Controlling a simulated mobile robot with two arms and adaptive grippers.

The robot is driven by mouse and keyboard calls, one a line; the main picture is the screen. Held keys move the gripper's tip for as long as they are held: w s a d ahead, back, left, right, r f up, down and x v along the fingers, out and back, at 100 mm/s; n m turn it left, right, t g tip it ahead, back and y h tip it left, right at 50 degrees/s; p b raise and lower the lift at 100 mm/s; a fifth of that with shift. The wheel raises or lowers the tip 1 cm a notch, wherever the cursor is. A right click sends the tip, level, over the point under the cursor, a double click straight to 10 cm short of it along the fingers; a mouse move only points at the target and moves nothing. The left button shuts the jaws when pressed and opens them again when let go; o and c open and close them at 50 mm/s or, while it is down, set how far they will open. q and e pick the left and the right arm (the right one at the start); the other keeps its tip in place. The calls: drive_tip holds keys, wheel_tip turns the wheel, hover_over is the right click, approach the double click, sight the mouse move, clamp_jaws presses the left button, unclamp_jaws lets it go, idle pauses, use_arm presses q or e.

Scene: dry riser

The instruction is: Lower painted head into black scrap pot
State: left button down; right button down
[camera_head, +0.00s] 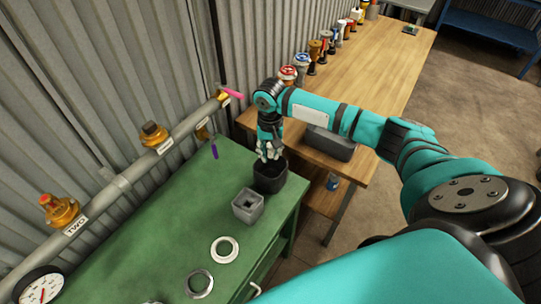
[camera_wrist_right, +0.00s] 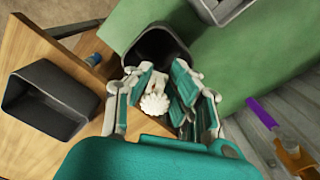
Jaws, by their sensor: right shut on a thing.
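My right gripper (camera_head: 268,155) points down just over the mouth of the black scrap pot (camera_head: 270,182), which stands at the back right of the green bench. The pot's dark mouth (camera_wrist_right: 160,45) opens just beyond the fingertips. Whether the head is inside the rim I cannot tell. The head is hidden by the fingers in the head view. My left gripper is not in view.
A grey square block (camera_head: 248,205) stands close to the pot, with two pale rings (camera_head: 224,249) in front. A dark bin (camera_head: 329,143) and several valve heads (camera_head: 288,73) stand on the wooden table (camera_head: 385,70). A pipe (camera_head: 125,178) with brass outlets runs along the wall.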

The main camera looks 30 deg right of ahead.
idle(0.5)
drive_tip(key=shift+f, duration=0.2)
drive_tip(key=b, duration=0.4)
approach(271, 174)
drive_tip(key=shift+s+a+f, duration=0.3)
drive_tip(key=shift+s+a, duration=0.4)
drive_tip(key=shift+s, duration=0.2)
drive_tip(key=shift+s+a+f, duration=0.25)
drive_tip(key=shift+s+a, duration=0.4)
drive_tip(key=shift+s, duration=0.2)
drive_tip(key=shift+p, duration=0.3)
drive_tip(key=shift+f+b, duration=1.2)
drive_tip(key=shift+f, duration=1.3)
idle(0.5)
drive_tip(key=c, duration=1.1)
unclamp_jaws()
